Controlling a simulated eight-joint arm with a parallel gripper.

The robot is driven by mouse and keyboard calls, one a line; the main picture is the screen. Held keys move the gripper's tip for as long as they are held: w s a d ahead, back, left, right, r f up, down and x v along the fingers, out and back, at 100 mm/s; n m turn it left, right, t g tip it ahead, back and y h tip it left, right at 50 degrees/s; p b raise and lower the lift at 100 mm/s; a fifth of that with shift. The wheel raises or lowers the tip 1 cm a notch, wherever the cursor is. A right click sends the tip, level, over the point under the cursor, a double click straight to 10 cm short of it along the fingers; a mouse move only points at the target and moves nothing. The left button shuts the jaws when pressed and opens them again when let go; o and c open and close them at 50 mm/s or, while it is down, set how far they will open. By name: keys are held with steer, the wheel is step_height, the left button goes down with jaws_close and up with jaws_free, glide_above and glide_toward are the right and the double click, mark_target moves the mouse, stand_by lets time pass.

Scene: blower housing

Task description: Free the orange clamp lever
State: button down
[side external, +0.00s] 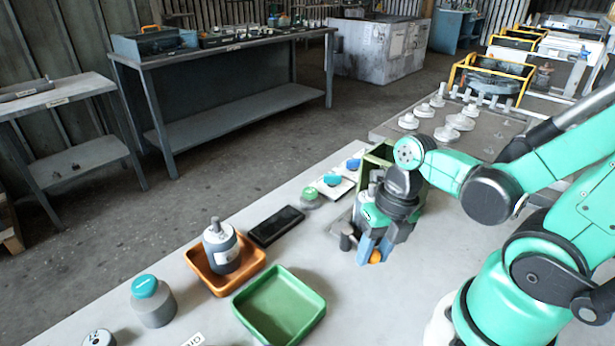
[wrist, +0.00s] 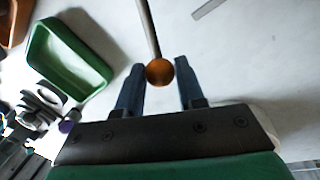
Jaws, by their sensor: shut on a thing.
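The orange clamp lever shows as a round orange knob (side external: 375,258) low between my gripper's blue fingers in the side view. In the wrist view the knob (wrist: 160,72) sits at the end of a thin grey rod, between the fingertips. My gripper (side external: 374,250) is shut on the knob, pointing down close to the bench top; its fingers also show in the wrist view (wrist: 159,66). The lever's far end and what it joins are out of the wrist view. My wrist hides much of what stands behind it in the side view.
A green tray (side external: 315,301) and an orange tray (side external: 256,257) holding a grey cylindrical part (side external: 221,249) stand to the left. A black pad (side external: 276,226) lies behind them. A short dark post (side external: 346,238) stands just left of my gripper. The bench in front is clear.

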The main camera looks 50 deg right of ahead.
steer(key=shift+d+n, duration=0.2)
steer(key=shift+n, duration=0.2)
steer(key=c, duration=0.5)
jaws_free()
steer(key=shift+c, duration=0.2)
steer(key=shift+s+d+r, duration=0.1)
steer(key=shift+d+r, duration=0.05)
steer(key=shift+r, duration=0.75)
steer(key=shift+s+d+r, duration=0.1)
steer(key=shift+d+r, duration=0.05)
steer(key=shift+r, duration=0.8)
steer(key=shift+s+d+r, duration=0.1)
steer(key=shift+d+r, duration=0.05)
steer(key=shift+r, duration=0.75)
